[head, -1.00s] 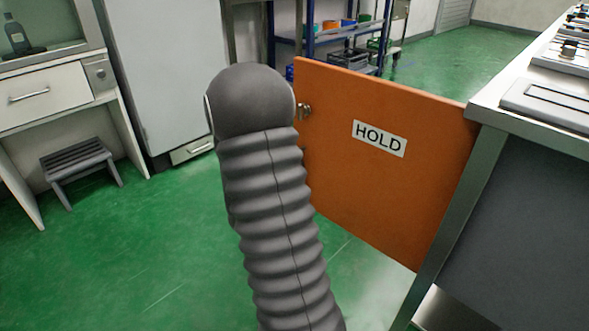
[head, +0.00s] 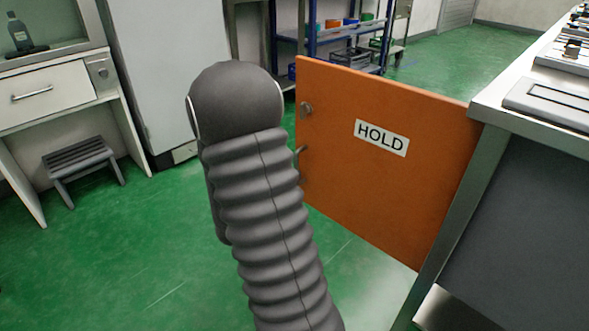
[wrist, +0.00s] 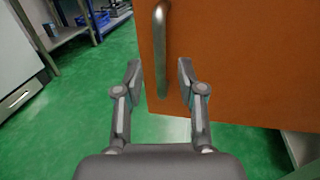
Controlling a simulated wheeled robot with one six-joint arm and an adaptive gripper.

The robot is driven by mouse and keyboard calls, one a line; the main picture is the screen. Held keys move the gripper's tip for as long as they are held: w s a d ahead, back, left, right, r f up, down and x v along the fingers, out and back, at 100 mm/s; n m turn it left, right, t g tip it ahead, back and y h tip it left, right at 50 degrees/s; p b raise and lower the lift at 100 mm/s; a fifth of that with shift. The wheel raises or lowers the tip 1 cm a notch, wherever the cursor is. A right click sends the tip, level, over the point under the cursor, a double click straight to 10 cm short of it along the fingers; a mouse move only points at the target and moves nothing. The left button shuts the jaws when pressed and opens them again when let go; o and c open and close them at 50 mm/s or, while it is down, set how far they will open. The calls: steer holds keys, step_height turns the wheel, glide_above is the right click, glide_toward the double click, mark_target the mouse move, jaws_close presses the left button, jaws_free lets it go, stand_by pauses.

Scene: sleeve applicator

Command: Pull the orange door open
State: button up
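The orange door (head: 360,185) with a white HOLD label (head: 382,138) stands swung out from the end of the steel counter, its free edge toward the left. A metal bar handle (wrist: 161,55) is upright on the door in the wrist view. In the head view only the handle's mount (head: 307,108) and a bit of its lower end show beside my arm. My gripper (wrist: 158,72) is open, one finger on each side of the handle's line in the wrist view. I see no finger touching it, and the depth gap is unclear. In the head view my arm hides the gripper.
The steel counter (head: 500,115) with burners stands at the right. A blue shelf rack (head: 312,45) stands behind the door. A grey step stool (head: 80,165) and a white desk (head: 45,90) are at the left. Green floor is clear in between.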

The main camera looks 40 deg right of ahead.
steer(key=v, duration=0.7)
steer(key=shift+a, duration=0.2)
steer(key=shift+s, duration=0.1)
steer(key=s+f+m+g+y, duration=0.2)
steer(key=s+f+m+g, duration=0.3)
steer(key=s, duration=0.2)
steer(key=s+a+m+g+y, duration=0.4)
steer(key=s+a+m+y, duration=0.2)
steer(key=s+a+m, duration=0.15)
steer(key=a+r+m+t+y+p, duration=0.4)
steer(key=a+r+m+t+y, duration=0.4)
steer(key=a+r, duration=0.8)
step_height(320, 180, up, 4)
steer(key=shift+s+t+y+p, duration=0.3)
steer(key=shift+s+t+y, duration=0.15)
steer(key=shift+t+y, duration=0.4)
steer(key=shift+m, duration=0.25)
